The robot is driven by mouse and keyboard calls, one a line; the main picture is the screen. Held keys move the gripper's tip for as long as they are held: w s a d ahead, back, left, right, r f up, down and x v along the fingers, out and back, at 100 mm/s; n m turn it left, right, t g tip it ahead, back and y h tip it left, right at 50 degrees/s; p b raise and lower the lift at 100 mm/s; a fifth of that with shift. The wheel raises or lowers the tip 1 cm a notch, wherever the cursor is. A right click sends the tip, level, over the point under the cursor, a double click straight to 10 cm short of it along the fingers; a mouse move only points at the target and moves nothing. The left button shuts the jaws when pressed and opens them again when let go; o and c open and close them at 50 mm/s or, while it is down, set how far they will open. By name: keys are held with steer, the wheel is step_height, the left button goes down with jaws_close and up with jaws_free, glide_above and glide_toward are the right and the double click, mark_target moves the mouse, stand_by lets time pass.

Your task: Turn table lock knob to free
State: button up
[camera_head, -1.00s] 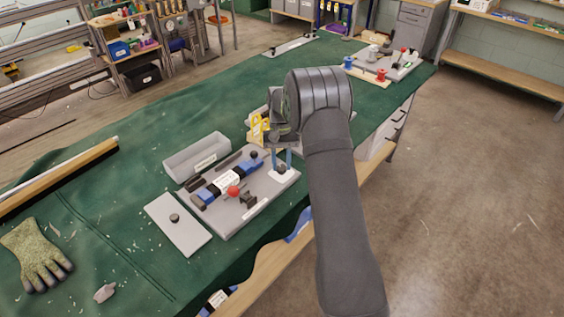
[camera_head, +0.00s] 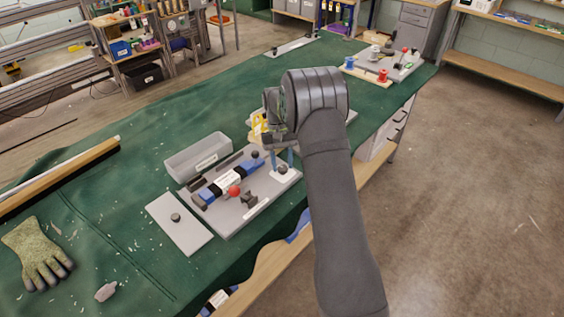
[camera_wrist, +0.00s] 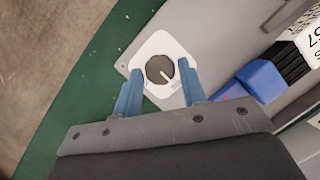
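The lock knob (camera_wrist: 159,69) is a dark round knob with a white pointer line, on a white plate (camera_wrist: 155,42) near the corner of a grey fixture board (camera_head: 236,222). In the wrist view the line runs from the knob's middle toward the lower right. The knob also shows in the head view (camera_head: 282,169). My gripper (camera_wrist: 160,74) is open, with one blue finger on each side of the knob. A gap shows between each finger and the knob. In the head view my gripper (camera_head: 282,166) points down at the knob; fingertip height is hard to tell.
The board carries a blue and black block (camera_head: 229,180), a red ball knob (camera_head: 234,191) and a dark clamp-like part (camera_head: 249,199). A grey tray (camera_head: 196,160) and a grey plate (camera_head: 180,222) lie beside it. A yellow part (camera_head: 257,122) stands behind my gripper. The table edge is close.

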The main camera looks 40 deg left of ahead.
steer(key=shift+o, duration=1.1)
steer(key=v, duration=1.7)
steer(key=shift+a, duration=0.2)
steer(key=x, duration=1.7)
steer(key=shift+d, duration=0.2)
steer(key=shift+r, duration=0.1)
